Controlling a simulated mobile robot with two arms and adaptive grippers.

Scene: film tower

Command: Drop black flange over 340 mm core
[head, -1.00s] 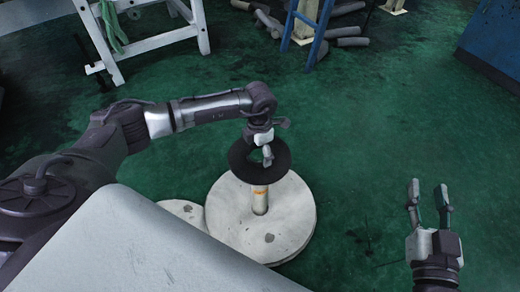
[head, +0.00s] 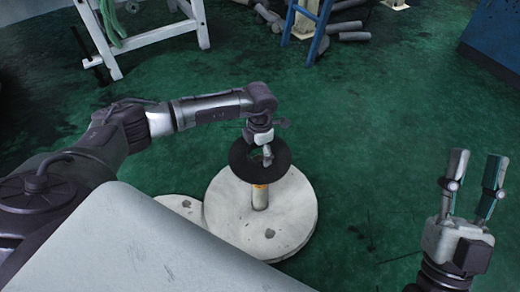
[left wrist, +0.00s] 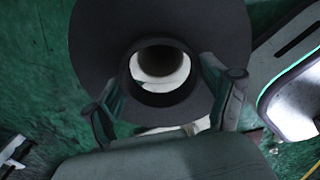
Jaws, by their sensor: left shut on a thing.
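The black flange (head: 240,165) is a flat ring with a raised collar, held roughly level by my left gripper (head: 267,155). The pale core (head: 260,200), with an orange mark near its top, stands upright on a round white base (head: 228,222). The flange hides the core's top, so I cannot tell whether the core is inside its hole. In the left wrist view the fingers (left wrist: 165,100) grip the flange's collar (left wrist: 160,98) from both sides; a pale round shape shows through the hole. My right gripper (head: 475,172) is open and empty, far right.
A second white disc (head: 181,206) lies left of the base, partly hidden. A white trestle (head: 150,42), a blue ladder (head: 318,40), grey rolls (head: 345,30) and a blue cabinet (head: 495,45) stand at the back. Green floor (head: 390,130) is clear between.

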